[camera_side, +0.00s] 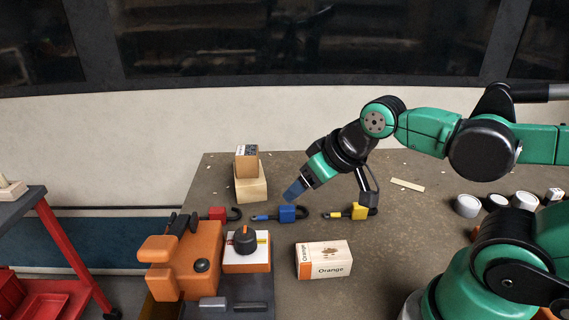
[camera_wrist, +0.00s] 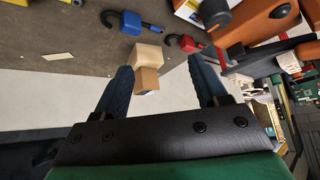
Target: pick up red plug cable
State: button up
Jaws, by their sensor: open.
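The red plug cable (camera_side: 217,213) lies on the brown table, left of the blue plug cable (camera_side: 287,213), with its black hooked cable curving to the right. In the wrist view the red plug cable (camera_wrist: 190,44) shows beyond the right finger, near the orange device. My gripper (camera_side: 294,189) is tilted down to the left above the blue plug cable, to the right of the red one. In the wrist view my gripper (camera_wrist: 160,66) has its two blue fingers apart, with nothing visibly held. The red plug's left end is close to the orange device.
An orange device (camera_side: 190,260) and a box with a black knob (camera_side: 247,250) stand in front of the red plug cable. Wooden blocks (camera_side: 251,183) stand behind. A yellow plug cable (camera_side: 357,211) and an Orange box (camera_side: 323,260) are to the right.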

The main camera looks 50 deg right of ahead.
jog(key=w+a+m+y, duration=0.2)
jog(key=w+m, duration=0.3)
jog(key=m, duration=0.1)
jog(key=m+y, duration=0.3)
jog(key=m, duration=0.4)
send_near(215, 209)
notch_tip(215, 209, up, 3)
jog(key=s+a, duration=0.1)
jog(key=s, duration=0.1)
jog(key=w+f+m, duration=0.1)
jog(key=m, duration=0.1)
jog(key=w+f+m+y, duration=0.1)
jog(key=m, duration=0.1)
jog(key=w+a+f+m+t+y, duration=0.1)
jog(key=w+f+m, duration=0.1)
jog(key=m, duration=0.1)
jog(key=shift+w+f, duration=0.1)
jog(key=f+m+y, duration=0.1)
jog(key=f+m, duration=0.1)
jog(key=w+f+m+t+y, duration=0.1)
jog(key=m, duration=0.2)
jog(key=shift+w+f, duration=0.1)
jog(key=shift+f, duration=0.3)
jog(key=shift+f+m, duration=0.45)
jog(key=shift+m, duration=0.35)
jog(key=shift+x, duration=2.8)
jog(key=shift+r, duration=0.1)
grip_shut()
